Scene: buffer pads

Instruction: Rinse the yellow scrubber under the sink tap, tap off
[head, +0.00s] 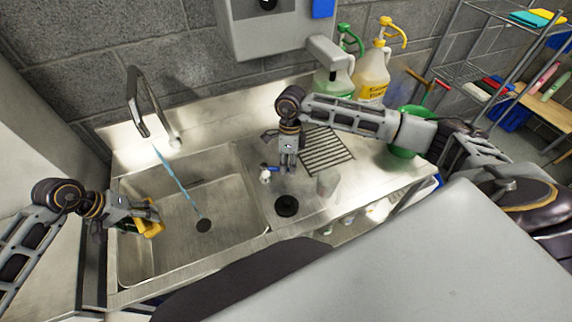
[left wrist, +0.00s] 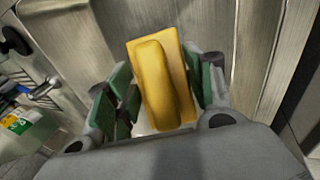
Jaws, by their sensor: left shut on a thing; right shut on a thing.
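The yellow scrubber (head: 151,229) is at the left side of the sink basin (head: 245,212). My left gripper (head: 147,218) is shut on it, and the left wrist view shows the scrubber (left wrist: 165,85) between the green finger pads. The curved tap (head: 137,103) stands at the back of the sink. A blue water stream (head: 178,182) runs from it towards the drain (head: 204,225), to the right of the scrubber and apart from it. My right gripper (head: 287,167) points down on the counter and is shut on a small blue and white knob (head: 267,175), apparently the tap's handle.
A wire rack (head: 327,150) and a black round piece (head: 287,206) lie on the counter right of the basin. Soap pump bottles (head: 373,75) and a green bucket (head: 412,122) stand behind my right arm. A grey box (head: 262,30) hangs on the wall.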

